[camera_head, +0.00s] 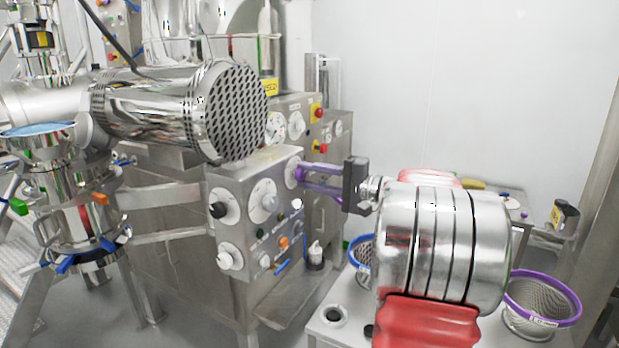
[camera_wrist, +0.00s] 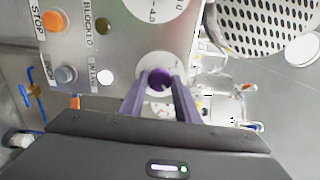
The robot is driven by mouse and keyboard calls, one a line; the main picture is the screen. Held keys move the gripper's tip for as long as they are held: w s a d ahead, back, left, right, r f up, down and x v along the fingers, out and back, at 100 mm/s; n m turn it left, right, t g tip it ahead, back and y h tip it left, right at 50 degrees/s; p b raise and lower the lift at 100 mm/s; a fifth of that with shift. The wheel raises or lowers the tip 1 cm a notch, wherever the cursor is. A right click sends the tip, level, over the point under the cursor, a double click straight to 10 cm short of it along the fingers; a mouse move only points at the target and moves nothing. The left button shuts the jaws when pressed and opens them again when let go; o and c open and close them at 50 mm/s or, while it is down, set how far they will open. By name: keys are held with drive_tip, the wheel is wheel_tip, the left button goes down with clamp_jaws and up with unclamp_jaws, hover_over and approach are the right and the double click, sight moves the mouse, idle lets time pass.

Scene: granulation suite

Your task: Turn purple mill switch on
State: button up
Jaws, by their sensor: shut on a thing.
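The purple mill switch (camera_wrist: 159,78) is a small round knob on a pale round dial plate at the lower edge of the panel in the wrist view. My gripper (camera_wrist: 160,88) has purple fingers, which are shut on the knob from both sides. In the head view my gripper (camera_head: 301,174) reaches the upper right part of the grey control panel (camera_head: 235,235) from the right. The knob's exact pointer position cannot be read.
The panel carries other dials and an orange button (camera_wrist: 54,20) marked STOP. A large perforated metal cylinder (camera_head: 232,110) stands just above the panel. A red emergency button (camera_head: 318,112) is on a box behind. A purple-rimmed basket (camera_head: 571,318) stands at the right.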

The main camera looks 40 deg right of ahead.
drive_tip(key=shift+d+f, duration=0.15)
drive_tip(key=o, duration=0.7)
drive_tip(key=shift+c, duration=0.2)
drive_tip(key=o, duration=0.4)
drive_tip(key=shift+s, duration=0.1)
drive_tip(key=v, duration=1.3)
drive_tip(key=shift+s, duration=0.35)
